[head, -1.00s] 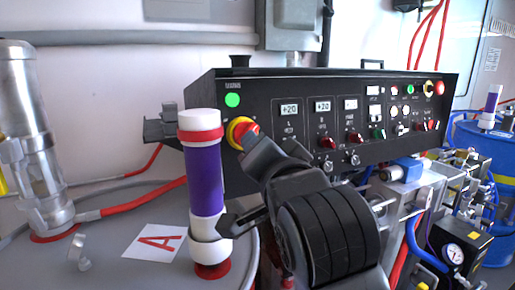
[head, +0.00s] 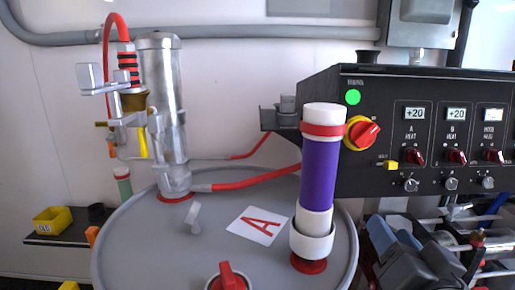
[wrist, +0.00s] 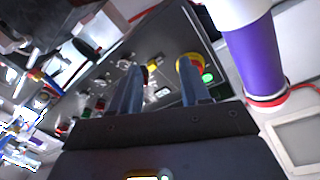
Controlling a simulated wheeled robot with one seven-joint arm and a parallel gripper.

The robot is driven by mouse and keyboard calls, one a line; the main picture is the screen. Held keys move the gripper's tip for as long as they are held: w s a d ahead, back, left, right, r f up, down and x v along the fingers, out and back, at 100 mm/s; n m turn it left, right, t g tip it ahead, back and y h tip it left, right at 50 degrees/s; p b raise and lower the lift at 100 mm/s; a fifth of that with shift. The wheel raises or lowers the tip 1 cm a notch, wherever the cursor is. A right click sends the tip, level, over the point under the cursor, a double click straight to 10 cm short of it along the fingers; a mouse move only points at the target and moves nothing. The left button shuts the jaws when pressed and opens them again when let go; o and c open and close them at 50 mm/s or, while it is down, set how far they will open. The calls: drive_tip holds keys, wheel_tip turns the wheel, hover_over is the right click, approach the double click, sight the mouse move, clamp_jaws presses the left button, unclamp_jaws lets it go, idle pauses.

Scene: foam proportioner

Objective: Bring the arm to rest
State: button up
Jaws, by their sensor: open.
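My gripper (wrist: 160,75) shows in the wrist view with its two fingers apart and nothing between them. Beyond the fingers, the black control panel (wrist: 112,88) appears tilted, and the red-and-yellow knob (wrist: 186,63) shows by the right finger. In the head view, part of my arm (head: 410,258) is at the bottom right, below the control panel (head: 440,175).
A purple-and-white cylinder (head: 318,175) stands upright on the grey drum lid (head: 140,240); it also shows at the right of the wrist view (wrist: 253,52). A metal pump (head: 163,105) stands at left. Hoses and fittings (head: 470,235) lie below the panel.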

drive_tip(key=s+d+f+n+g+y, duration=0.1)
drive_tip(key=s+f+n, duration=0.2)
drive_tip(key=s+f, duration=0.6)
drive_tip(key=s+f+n+g, duration=0.1)
drive_tip(key=s+f, duration=0.1)
drive_tip(key=s, duration=1.1)
drive_tip(key=s+f+n, duration=0.2)
drive_tip(key=s+f, duration=0.1)
drive_tip(key=s, duration=1)
drive_tip(key=shift+s+g+y, duration=0.2)
drive_tip(key=shift+g+y, duration=0.1)
drive_tip(key=shift+g, duration=0.1)
drive_tip(key=shift+f, duration=0.1)
